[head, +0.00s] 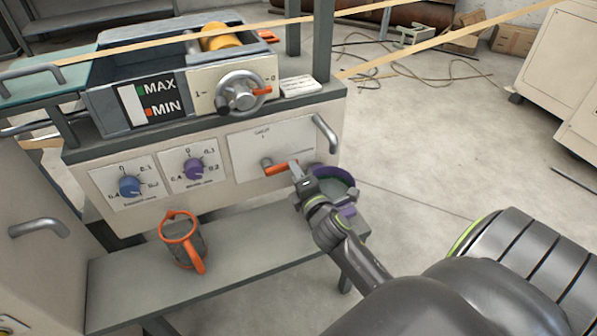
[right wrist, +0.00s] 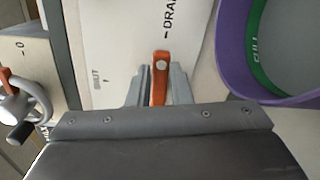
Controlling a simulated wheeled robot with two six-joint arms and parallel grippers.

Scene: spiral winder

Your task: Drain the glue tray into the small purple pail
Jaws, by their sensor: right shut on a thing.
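The glue tray (head: 98,112) is a grey trough on top of the machine, with a MAX/MIN gauge on its front. Below it, a pale plate (head: 245,145) carries a drain lever (head: 280,169) with an orange handle. My right gripper (head: 299,174) is shut on this handle; in the right wrist view the orange handle (right wrist: 160,72) sits between the fingers (right wrist: 160,88), by the words SHUT and DRAIN. The small purple pail (head: 348,180) is just behind and right of my gripper, partly hidden. In the right wrist view its purple rim (right wrist: 232,60) encloses a green FULL band. My left gripper is out of view.
An orange-handled dark pot (head: 184,243) stands on the lower shelf (head: 120,290). A handwheel (head: 240,92) and two dials, blue (head: 129,186) and purple (head: 194,168), are on the machine front. Open floor lies to the right.

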